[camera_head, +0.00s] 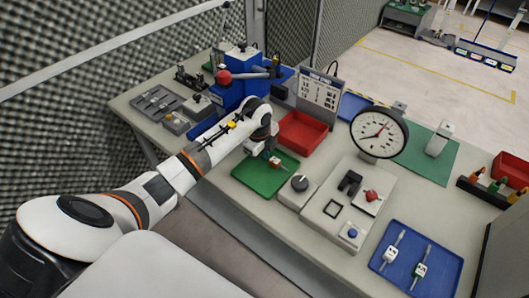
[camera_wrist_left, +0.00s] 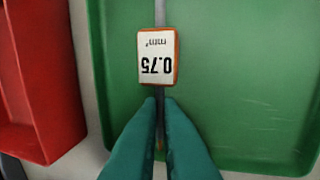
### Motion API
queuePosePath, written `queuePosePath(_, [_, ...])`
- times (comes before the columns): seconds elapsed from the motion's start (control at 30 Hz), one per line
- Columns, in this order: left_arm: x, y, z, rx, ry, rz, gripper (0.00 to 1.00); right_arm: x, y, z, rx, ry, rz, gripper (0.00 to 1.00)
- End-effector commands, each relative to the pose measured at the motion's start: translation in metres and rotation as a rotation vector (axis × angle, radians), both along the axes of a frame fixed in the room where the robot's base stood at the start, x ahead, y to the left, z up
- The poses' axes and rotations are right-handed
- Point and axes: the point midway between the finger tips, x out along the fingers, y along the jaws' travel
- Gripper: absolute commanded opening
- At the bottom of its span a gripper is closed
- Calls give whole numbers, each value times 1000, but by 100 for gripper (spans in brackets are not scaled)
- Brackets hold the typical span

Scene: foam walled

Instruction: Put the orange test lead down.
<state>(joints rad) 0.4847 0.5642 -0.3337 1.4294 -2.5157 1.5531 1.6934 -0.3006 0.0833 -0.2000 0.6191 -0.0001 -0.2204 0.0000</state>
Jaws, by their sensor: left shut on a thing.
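The orange test lead shows in the left wrist view with a white label reading 0.75 mm² and orange edges (camera_wrist_left: 158,57). My left gripper (camera_wrist_left: 160,103) has its teal fingers shut on the lead's thin shaft, just behind the label. In the head view my left gripper (camera_head: 272,157) is over the green tray (camera_head: 258,183), with the lead (camera_head: 275,162) small beside its tip. The green tray (camera_wrist_left: 240,100) lies beneath the lead in the wrist view. I cannot tell whether the lead touches the tray. My right gripper is not in view.
A red tray (camera_head: 303,133) stands beside the green tray. A grey unit with a knob (camera_head: 299,184) and a round dial gauge (camera_head: 378,132) are to the right. A blue tray (camera_head: 440,262) holds two labelled leads. Most of the green tray is bare.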

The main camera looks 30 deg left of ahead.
Motion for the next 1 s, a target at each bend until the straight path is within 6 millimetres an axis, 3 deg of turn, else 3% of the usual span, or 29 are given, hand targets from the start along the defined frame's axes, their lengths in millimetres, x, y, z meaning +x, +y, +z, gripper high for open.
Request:
queuePosePath(0.03, [0,0,-2,0,0,0,7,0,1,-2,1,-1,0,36])
queuePosePath(0.17, [0,0,-1,0,0,0,27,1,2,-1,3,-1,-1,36])
queuePosePath(0.53, [-1,0,8,1,-2,0,27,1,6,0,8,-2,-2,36])
queuePosePath(1.0, [-18,2,98,2,-3,0,27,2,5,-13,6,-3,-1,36])
